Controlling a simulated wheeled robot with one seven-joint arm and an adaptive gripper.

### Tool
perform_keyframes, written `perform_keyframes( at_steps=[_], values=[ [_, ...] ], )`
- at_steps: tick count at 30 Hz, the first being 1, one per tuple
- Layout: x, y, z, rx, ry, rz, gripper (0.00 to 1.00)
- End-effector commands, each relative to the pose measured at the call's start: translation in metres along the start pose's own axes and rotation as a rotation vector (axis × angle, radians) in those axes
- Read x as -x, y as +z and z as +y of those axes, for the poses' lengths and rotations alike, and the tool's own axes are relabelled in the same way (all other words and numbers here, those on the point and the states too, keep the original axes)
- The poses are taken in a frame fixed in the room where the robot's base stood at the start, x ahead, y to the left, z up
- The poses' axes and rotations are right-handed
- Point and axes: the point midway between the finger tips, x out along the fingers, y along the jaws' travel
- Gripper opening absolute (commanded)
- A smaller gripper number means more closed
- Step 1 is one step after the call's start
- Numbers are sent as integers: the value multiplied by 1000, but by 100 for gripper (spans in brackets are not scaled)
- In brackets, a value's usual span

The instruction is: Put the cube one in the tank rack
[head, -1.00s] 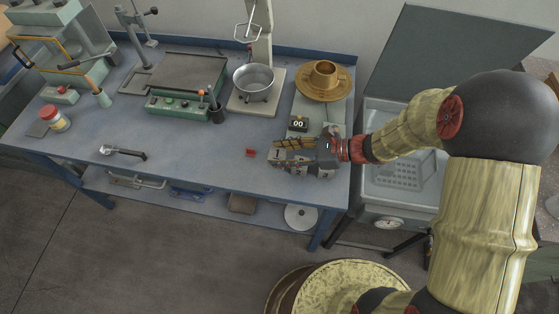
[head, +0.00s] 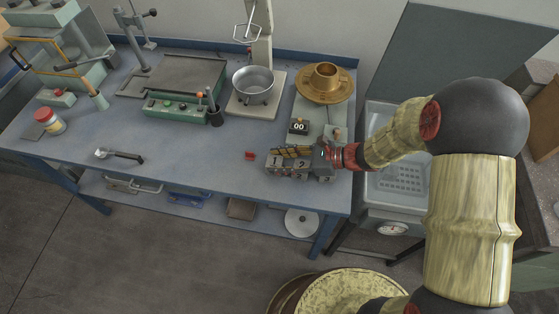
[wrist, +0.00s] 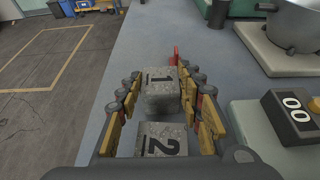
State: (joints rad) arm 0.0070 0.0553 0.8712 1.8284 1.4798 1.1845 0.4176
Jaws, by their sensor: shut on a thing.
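Cube one (wrist: 161,92), a grey speckled block with a black 1, sits between the fingers of my gripper (wrist: 160,78) in the wrist view. The fingers are shut on it from both sides. In the head view, cube one (head: 276,163) is at the left end of my gripper (head: 291,152), close to the bench's front edge. Cube two (wrist: 162,140) is nearer the palm and also shows in the head view (head: 301,168). The tank (head: 400,205) is right of the bench with its lid up; a slotted rack (head: 399,179) shows inside.
A black 00 counter (head: 299,126) and a brass flanged part (head: 325,83) stand behind my gripper. A small red piece (head: 250,155) lies left of it. A metal pan (head: 254,82) is farther back. The bench's front middle is mostly clear.

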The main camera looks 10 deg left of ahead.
Motion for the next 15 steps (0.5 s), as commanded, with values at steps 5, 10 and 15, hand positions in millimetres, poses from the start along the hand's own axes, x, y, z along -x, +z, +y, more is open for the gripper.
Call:
perform_keyframes(
  at_steps=[5,10,15],
  values=[
    [-1,-3,1,-4,0,3,44],
    [-1,-3,1,-4,1,4,54],
    [-1,-3,1,-4,1,3,55]
  ],
)
